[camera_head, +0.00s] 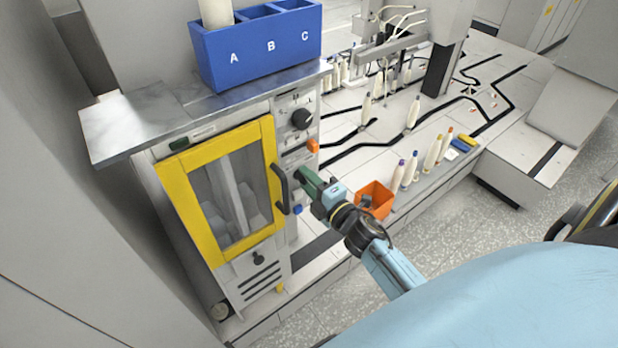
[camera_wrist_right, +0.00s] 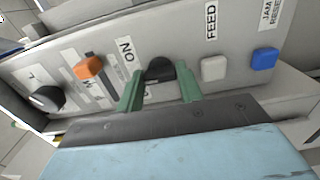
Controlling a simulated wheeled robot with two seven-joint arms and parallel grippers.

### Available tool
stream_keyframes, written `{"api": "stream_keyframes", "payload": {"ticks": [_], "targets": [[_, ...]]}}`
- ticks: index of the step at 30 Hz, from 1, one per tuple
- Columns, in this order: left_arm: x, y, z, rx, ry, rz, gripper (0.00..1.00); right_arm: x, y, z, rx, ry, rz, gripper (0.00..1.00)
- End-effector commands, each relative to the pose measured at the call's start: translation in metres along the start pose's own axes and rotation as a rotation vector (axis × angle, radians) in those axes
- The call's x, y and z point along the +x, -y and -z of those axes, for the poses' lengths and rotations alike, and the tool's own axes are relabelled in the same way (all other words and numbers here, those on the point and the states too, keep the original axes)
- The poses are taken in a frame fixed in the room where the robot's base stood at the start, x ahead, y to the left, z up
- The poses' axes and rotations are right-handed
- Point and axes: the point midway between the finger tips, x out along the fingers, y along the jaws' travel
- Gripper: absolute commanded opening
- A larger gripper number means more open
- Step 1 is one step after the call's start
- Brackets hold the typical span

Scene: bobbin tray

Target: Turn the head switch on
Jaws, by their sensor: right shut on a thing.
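A black rotary switch (camera_wrist_right: 158,70) with an ON label (camera_wrist_right: 126,49) beside it sits on the grey panel. My right gripper (camera_wrist_right: 160,90), with green fingers, is shut on this switch, one finger on each side. A second label below the switch is mostly covered by the gripper. In the head view my right gripper (camera_head: 303,177) is at the panel, just right of the yellow-framed door, and hides the switch. My left gripper is not in view.
Near the gripper are an orange switch (camera_wrist_right: 88,67), a black dial (camera_wrist_right: 46,98), a white FEED button (camera_wrist_right: 213,68) and a blue JAM RESET button (camera_wrist_right: 263,58). A door handle (camera_head: 280,188) is close on the left. An orange bin (camera_head: 375,199) stands right of the gripper.

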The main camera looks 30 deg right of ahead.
Motion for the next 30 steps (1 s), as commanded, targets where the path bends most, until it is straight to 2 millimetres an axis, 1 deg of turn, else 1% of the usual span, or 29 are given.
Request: {"api": "stream_keyframes", "payload": {"ticks": [1,15,21,30], "targets": [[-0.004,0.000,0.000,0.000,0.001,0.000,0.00,0.000,-0.001,0.000,0.046,0.000,0.002,0.14],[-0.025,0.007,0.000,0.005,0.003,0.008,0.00,0.000,0.000,0.000,0.466,0.001,0.002,0.14],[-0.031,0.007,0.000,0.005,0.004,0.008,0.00,0.000,0.001,0.000,0.592,0.000,0.002,0.14],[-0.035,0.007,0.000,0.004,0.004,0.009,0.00,0.000,0.002,0.000,0.693,0.001,0.001,0.14]]}}
